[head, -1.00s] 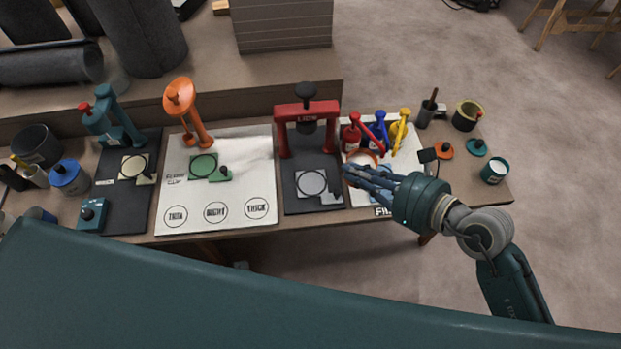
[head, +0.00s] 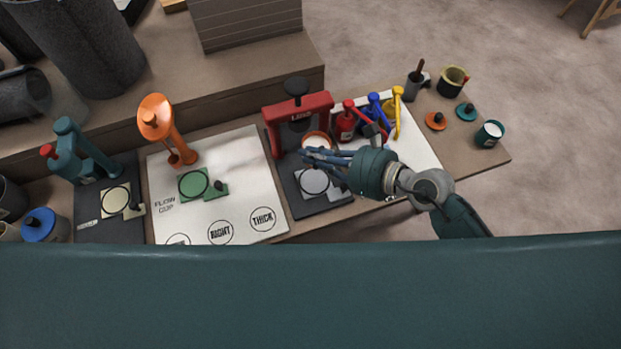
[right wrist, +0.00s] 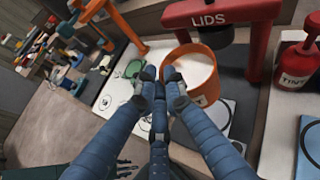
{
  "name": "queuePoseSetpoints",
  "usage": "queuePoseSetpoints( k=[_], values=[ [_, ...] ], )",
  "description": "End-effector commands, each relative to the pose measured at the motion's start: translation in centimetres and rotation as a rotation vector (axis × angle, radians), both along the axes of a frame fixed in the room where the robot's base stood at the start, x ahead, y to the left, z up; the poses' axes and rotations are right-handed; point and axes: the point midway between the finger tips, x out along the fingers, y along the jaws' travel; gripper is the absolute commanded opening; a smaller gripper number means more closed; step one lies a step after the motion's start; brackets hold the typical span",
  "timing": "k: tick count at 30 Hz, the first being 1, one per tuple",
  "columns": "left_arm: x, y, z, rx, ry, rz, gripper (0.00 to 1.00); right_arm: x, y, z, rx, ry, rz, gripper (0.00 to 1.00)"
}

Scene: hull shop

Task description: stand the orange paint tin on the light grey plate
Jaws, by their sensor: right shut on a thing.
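The orange paint tin (head: 316,140) is open-topped, with pale contents, and shows in the right wrist view (right wrist: 207,92) just beyond the fingertips. My right gripper (head: 314,157) is shut on the tin's near side; the fingers (right wrist: 160,84) hide part of it. The tin is roughly upright in front of the red LIDS press (head: 299,111). The light grey plate (head: 314,182), ringed by a dark circle, lies on the press's dark base, nearer me than the tin. Its edge shows in the right wrist view (right wrist: 226,116). Whether the tin clears the base is unclear. My left gripper is out of view.
Red, blue and yellow tinting pumps stand right of the press, the red one (head: 344,126) nearest. Left are the white flow-cup board (head: 240,180) and an orange stand (head: 156,118). A teal tin (head: 488,135) stands at the table's right end.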

Motion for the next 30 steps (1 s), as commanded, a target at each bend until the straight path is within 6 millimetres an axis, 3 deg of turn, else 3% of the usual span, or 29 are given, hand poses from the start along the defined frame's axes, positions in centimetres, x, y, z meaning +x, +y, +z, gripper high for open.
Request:
queuePoseSetpoints(
  k=[3,9,14,22,30],
  values=[
    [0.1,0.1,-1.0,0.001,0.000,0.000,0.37,0.1,0.1,-3.6,0.003,0.002,-0.003,0.00],
    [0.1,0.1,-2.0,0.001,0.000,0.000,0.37,0.1,0.1,-7.7,0.003,-0.001,-0.003,0.00],
    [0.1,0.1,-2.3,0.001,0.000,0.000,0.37,0.1,0.1,-8.9,0.003,-0.003,-0.002,0.00],
    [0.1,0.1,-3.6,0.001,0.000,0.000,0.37,0.2,0.1,-12.7,0.003,-0.001,-0.003,0.00],
    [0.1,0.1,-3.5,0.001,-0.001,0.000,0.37,0.1,0.1,-13.0,0.003,-0.004,-0.002,0.00]
  ],
)
